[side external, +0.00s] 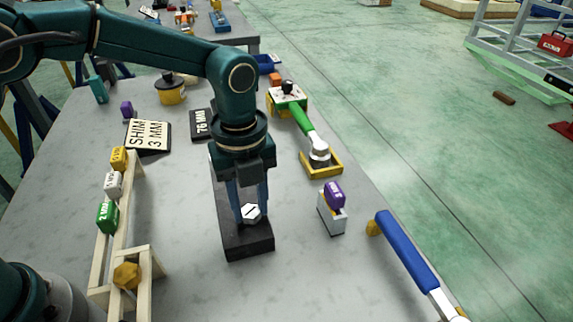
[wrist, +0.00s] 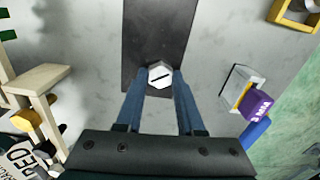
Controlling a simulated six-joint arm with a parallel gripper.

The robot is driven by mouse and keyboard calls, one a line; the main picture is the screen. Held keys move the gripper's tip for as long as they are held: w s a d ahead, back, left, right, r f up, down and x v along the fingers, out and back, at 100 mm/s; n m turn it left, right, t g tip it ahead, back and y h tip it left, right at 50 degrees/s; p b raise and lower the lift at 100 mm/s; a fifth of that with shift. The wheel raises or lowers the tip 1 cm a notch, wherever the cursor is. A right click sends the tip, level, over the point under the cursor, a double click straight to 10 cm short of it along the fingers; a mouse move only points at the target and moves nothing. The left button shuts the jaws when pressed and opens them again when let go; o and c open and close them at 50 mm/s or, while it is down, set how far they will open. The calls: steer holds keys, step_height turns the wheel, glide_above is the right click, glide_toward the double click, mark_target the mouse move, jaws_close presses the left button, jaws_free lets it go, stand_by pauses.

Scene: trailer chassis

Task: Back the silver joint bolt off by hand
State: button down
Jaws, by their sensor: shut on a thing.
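The silver joint bolt (side external: 251,212) has a hexagonal head with a dark line across its top. It sits at the near end of a dark block (side external: 247,244) on the grey table. My gripper (side external: 250,206) points down over the block, its blue fingers closed on the bolt head. In the wrist view, the bolt head (wrist: 160,75) shows between the two fingertips (wrist: 160,88). The bolt's shank is hidden. I cannot tell whether the head touches the block.
A purple-topped grey holder (side external: 331,213) stands right of the block. A wooden rack (side external: 104,253) with coloured blocks and a yellow hex piece (side external: 127,275) stands left. A blue-handled tool (side external: 405,250) lies at the right table edge. A green-handled tool (side external: 303,120) and yellow tray (side external: 323,171) lie farther back.

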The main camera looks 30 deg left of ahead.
steer(key=n, duration=1)
steer(key=shift+f, duration=0.1)
steer(key=n, duration=0.5)
steer(key=shift+n, duration=0.4)
steer(key=n, duration=1.3)
steer(key=shift+n, duration=0.3)
steer(key=n, duration=0.4)
steer(key=shift+s, duration=0.1)
steer(key=n, duration=0.5)
steer(key=shift+n, duration=0.3)
